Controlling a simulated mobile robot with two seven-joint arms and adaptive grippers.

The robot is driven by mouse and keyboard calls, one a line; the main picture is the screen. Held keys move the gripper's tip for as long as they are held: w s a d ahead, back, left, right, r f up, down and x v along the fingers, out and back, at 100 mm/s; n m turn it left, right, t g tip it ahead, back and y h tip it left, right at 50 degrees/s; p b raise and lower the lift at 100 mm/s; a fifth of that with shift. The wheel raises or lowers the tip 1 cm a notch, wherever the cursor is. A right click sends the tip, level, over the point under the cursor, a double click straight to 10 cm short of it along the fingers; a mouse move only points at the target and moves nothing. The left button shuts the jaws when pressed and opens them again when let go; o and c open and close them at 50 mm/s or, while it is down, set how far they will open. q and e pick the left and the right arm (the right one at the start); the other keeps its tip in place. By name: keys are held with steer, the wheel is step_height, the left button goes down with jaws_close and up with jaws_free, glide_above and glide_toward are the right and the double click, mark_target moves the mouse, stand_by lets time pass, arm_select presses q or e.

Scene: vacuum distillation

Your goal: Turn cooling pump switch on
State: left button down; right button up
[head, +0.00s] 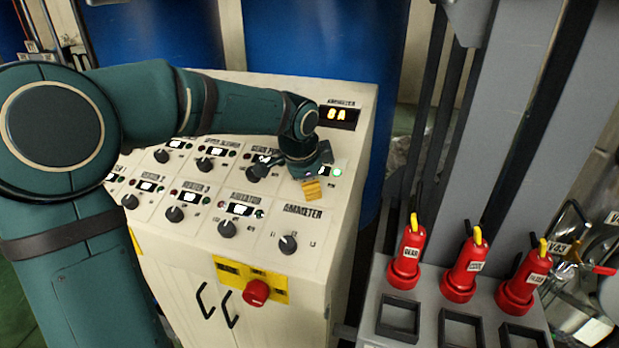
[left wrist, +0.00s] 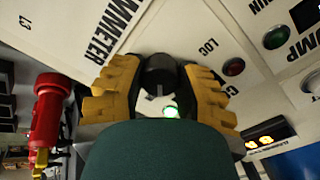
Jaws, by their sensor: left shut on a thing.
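My left gripper (head: 312,188) reaches over the sloped control panel (head: 335,218) to its right part. In the left wrist view, the gripper's yellow fingers (left wrist: 160,88) are shut on a black rotary knob (left wrist: 158,72), one on each side. A partly hidden label beside it shows a "C" and "UMP", which fits the cooling pump switch. In the head view the gripper hides this knob. A green lamp (head: 337,171) glows just right of the gripper. The knob's pointing direction is hard to tell. My right gripper is not in view.
Several other knobs stand close by, including the ammeter knob (head: 289,244). The ammeter display (head: 338,115) is lit behind the gripper. A red emergency button (head: 256,292) sticks out in front. Red bottles (head: 408,248) stand on a grey rack at the right.

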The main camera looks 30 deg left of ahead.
arm_select(q)
steer(key=shift+m+p, duration=0.45)
steer(key=shift+m, duration=0.65)
steer(key=c, duration=0.6)
jaws_free()
steer(key=v, duration=1.2)
steer(key=shift+w, duration=0.15)
